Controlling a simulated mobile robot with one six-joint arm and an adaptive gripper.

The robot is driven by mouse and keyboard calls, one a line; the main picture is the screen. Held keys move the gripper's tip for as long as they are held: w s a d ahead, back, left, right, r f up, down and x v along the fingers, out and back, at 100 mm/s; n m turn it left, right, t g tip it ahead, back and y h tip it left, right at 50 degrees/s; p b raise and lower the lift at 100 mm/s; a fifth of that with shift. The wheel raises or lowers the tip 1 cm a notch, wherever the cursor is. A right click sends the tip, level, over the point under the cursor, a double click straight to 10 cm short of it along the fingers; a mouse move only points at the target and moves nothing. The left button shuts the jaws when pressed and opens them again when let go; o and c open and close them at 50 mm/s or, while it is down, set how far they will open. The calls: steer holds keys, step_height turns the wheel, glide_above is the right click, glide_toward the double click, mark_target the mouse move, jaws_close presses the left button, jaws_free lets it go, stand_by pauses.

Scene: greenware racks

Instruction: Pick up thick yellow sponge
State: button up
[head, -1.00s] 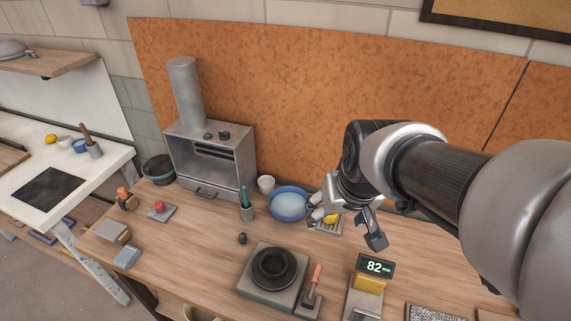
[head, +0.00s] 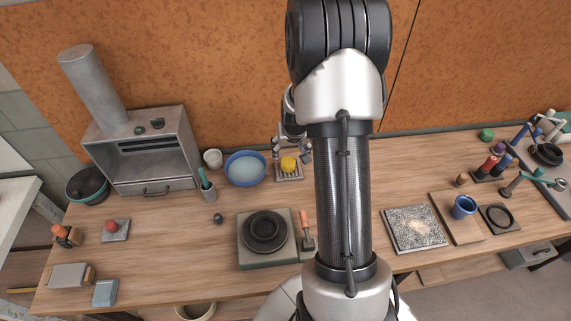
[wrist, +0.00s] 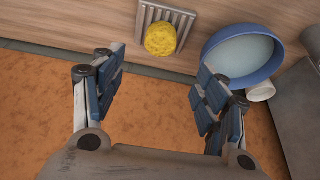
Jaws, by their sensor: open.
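The thick yellow sponge (head: 289,164) is a rounded, rough yellow lump. It rests on a slatted grey rack (head: 290,178) at the back of the workbench, to the right of a blue bowl (head: 246,185). In the wrist view the sponge (wrist: 161,40) lies on the rack (wrist: 183,16) at top centre, ahead of my gripper. My gripper (wrist: 160,85) is open and empty, its two blue-padded fingers spread wide. In the head view my gripper (head: 292,148) is above and behind the sponge, partly hidden by my arm.
The water-filled blue bowl (wrist: 240,55) stands close beside the rack, with a white cup (wrist: 261,90) near it. The orange back wall (head: 210,70) rises just behind. A small wheel (head: 264,231) and a red-handled tool (head: 305,228) sit in front.

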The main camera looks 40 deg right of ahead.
mark_target(288, 161)
steer(key=b+x, duration=0.2)
steer(key=x, duration=1)
steer(key=shift+d+b, duration=0.1)
steer(key=shift+b, duration=0.2)
steer(key=shift+c, duration=0.3)
steer(key=c, duration=0.9)
steer(key=shift+r, duration=0.15)
step_height(288, 161, up, 20)
steer(key=p, duration=0.4)
